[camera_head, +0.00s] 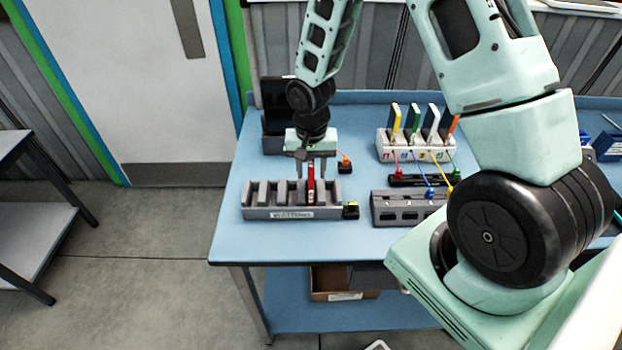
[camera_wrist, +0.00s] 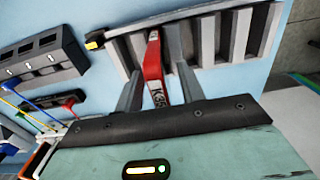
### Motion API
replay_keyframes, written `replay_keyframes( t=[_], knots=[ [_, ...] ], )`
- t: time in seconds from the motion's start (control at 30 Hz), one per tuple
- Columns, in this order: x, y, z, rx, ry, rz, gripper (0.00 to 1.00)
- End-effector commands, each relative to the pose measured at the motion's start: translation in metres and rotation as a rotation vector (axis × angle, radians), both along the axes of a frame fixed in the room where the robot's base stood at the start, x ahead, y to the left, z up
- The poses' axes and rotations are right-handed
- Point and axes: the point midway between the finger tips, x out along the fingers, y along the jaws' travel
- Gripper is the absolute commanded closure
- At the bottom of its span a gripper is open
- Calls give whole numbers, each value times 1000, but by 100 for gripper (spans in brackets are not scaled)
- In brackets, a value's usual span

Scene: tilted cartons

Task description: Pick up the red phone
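The red phone (camera_head: 311,186) stands upright in a slot of the grey rack (camera_head: 262,214). My gripper (camera_head: 311,172) is right above the rack, pointing down. Its two fingers (camera_wrist: 158,78) are apart, one on each side of the phone, with gaps to it in the wrist view. I cannot tell how far down the fingers reach along the phone.
The rack's other slots to the left look empty. A small black-and-yellow block (camera_head: 351,211) sits at its right end. A dark grey stand (camera_head: 400,208) is to the right. Behind it a white holder (camera_head: 405,150) has several coloured devices and cables. The table's front edge is close.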

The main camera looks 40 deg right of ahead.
Motion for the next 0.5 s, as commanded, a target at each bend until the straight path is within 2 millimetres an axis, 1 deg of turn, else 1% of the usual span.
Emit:
replay_keyframes(
  t=[0.23, 0.27, 0.3, 0.37, 0.4, 0.5],
  knots=[
    [0, 0, -2, -1, -1, 1, 61],
    [0, 0, -2, -1, -1, 1, 66],
    [0, 0, -2, -1, -1, 1, 78],
    [0, 0, -2, -1, -1, 1, 94],
    [0, 0, -2, -1, -1, 1, 100],
    [0, 0, -1, -1, -1, 1, 100]
  ],
)
